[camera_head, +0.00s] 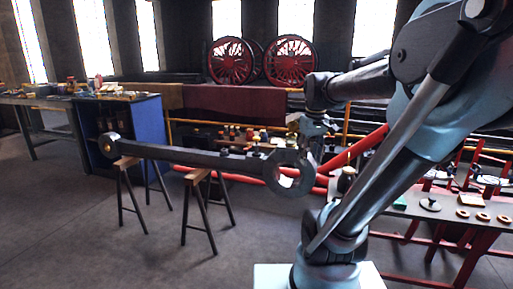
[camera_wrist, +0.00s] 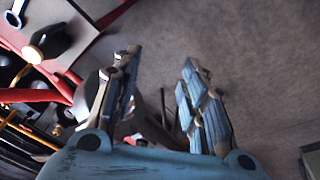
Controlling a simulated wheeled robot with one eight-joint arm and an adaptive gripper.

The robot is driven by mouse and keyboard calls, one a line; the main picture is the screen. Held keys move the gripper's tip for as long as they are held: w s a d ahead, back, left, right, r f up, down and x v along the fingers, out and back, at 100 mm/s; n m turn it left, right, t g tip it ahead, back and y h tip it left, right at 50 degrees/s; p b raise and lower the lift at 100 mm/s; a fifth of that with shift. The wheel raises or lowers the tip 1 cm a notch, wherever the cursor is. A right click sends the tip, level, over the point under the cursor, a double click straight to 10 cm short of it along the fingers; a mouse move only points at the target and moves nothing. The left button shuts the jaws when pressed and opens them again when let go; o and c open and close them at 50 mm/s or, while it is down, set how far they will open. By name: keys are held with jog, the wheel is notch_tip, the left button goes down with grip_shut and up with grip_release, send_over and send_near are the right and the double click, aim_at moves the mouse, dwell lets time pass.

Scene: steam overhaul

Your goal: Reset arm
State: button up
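My gripper (camera_head: 318,127) hangs below my forearm, near the big end of a long steel connecting rod, pointing downward. In the wrist view my gripper (camera_wrist: 160,64) has its two blue segmented fingers well apart, with bare floor between the tips and nothing held. A dark shape low between the fingers is partly hidden, and I cannot tell what it is. My arm is bent, with its elbow raised at the upper right of the head view.
The connecting rod (camera_head: 200,156) lies across sawhorses (camera_head: 196,178). A red-legged table (camera_head: 450,213) with small parts stands at right. A dark pot (camera_wrist: 50,42) shows in the wrist view. A cluttered workbench (camera_head: 60,101) stands at left. The front left floor is clear.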

jog(key=s+f+m, duration=0.3)
jog(key=s+f, duration=1)
jog(key=f, duration=0.1)
jog(key=shift+f+m, duration=0.25)
jog(key=shift+m, duration=0.15)
jog(key=shift+s, duration=0.1)
jog(key=shift+w+f, duration=0.2)
jog(key=shift+w, duration=0.25)
